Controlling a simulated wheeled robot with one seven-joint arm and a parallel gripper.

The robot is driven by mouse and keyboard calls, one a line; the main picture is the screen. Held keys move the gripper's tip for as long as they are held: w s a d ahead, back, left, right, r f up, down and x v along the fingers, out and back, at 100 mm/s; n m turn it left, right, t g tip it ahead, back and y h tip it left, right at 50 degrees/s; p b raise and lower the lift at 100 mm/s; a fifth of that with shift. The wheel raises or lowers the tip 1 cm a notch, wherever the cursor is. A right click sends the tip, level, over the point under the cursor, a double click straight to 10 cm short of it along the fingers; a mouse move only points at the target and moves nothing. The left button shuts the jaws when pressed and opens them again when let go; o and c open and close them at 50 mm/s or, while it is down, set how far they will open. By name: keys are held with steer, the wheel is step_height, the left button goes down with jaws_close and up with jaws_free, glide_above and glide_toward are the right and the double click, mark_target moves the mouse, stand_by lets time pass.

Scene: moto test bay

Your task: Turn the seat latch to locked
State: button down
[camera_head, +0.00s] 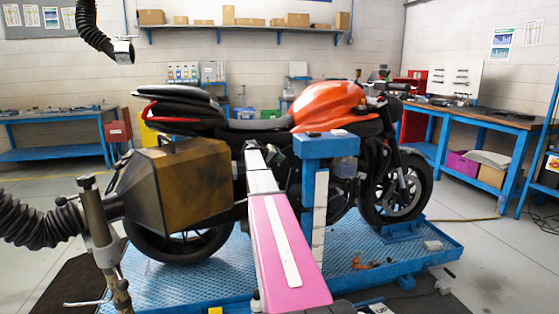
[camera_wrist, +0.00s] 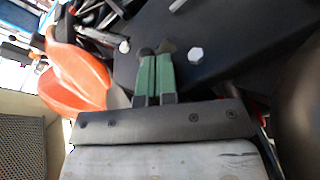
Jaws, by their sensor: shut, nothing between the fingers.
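In the wrist view my gripper (camera_wrist: 157,50) is shut, its two green fingers side by side and empty. The fingertips lie over a dark panel (camera_wrist: 240,50) of the motorcycle. A pale hexagonal bolt head (camera_wrist: 196,54) sits on the panel just right of the tips, apart from them. A small brownish piece shows right at the tips. I cannot tell whether either is the seat latch, or how the latch is turned. In the head view the motorcycle seat (camera_head: 258,124) shows behind my pink and white arm; the gripper itself is not clear there.
The motorcycle with its orange tank (camera_head: 328,104) stands on a blue lift platform (camera_head: 420,262). A blue post (camera_head: 308,190) rises right of my arm. A brown exhaust box (camera_head: 180,185) with a hose stands left of it. Workbenches line the walls; the floor at right is open.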

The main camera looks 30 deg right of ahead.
steer(key=shift+r, duration=0.25)
steer(key=shift+w+r, duration=0.2)
steer(key=shift+r, duration=0.6)
steer(key=shift+d+r, duration=0.1)
steer(key=shift+r, duration=0.15)
step_height(320, 180, up, 2)
steer(key=shift+w+r, duration=0.1)
steer(key=shift+r, duration=0.05)
steer(key=r+v, duration=0.1)
steer(key=v, duration=1.2)
steer(key=shift+s+r, duration=0.15)
steer(key=shift+s, duration=0.3)
